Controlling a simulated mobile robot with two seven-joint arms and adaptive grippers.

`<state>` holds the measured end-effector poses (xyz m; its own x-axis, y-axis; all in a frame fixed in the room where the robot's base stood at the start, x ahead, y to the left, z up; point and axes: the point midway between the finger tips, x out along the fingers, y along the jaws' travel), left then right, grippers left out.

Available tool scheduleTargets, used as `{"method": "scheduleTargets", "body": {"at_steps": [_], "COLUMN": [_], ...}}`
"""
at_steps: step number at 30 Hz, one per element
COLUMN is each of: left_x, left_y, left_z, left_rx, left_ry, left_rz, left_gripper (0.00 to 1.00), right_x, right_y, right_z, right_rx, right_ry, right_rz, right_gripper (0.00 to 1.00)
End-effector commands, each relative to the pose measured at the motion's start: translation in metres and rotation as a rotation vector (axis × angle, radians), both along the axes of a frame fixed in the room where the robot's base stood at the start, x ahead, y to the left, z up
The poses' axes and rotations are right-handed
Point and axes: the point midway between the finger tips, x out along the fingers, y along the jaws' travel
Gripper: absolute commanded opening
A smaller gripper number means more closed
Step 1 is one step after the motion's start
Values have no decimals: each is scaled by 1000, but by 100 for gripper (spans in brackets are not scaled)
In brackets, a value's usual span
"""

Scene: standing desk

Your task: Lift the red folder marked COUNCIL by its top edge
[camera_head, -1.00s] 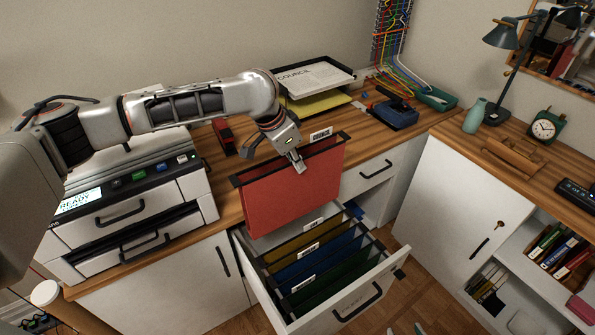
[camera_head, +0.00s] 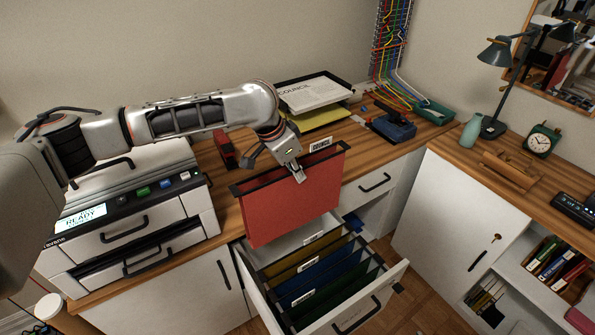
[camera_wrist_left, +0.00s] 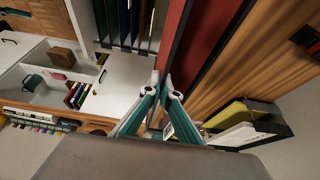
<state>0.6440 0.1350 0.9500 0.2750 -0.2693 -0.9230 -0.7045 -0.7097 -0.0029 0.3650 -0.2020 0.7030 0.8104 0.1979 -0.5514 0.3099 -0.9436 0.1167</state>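The red folder (camera_head: 290,208) hangs upright from its dark top bar, with a white tab marked COUNCIL (camera_head: 321,144) on that bar. My left gripper (camera_head: 299,177) is shut on the top edge, near the middle of the bar. The folder is above the back of the open drawer (camera_head: 355,312), with most of its face clear of it. In the left wrist view, the two fingers (camera_wrist_left: 167,88) close together at the folder's edge, and its red face (camera_wrist_left: 176,35) shows beyond them. My right gripper is not in view.
Yellow, blue and green folders (camera_head: 322,278) hang in the drawer below. A printer (camera_head: 130,215) stands at the left on the desk. A paper tray (camera_head: 312,95) and a blue device (camera_head: 394,128) stand behind the folder. A white cabinet (camera_head: 450,205) stands at the right.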

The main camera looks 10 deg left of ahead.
Motion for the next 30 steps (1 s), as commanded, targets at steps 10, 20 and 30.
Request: {"method": "scheduleTargets", "body": {"at_steps": [10, 20, 30], "left_x": [-1, 0, -1], "left_y": [-1, 0, 0], "left_z": [14, 35, 36], "left_rx": [-1, 0, -1], "left_ry": [4, 1, 3], "left_rz": [-1, 0, 1], "left_gripper": [0, 0, 0], "right_x": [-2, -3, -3], "right_y": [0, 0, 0], "right_z": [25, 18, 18], "right_rx": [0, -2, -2], "right_ry": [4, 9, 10], "right_rz": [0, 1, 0], "right_gripper": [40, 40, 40]}}
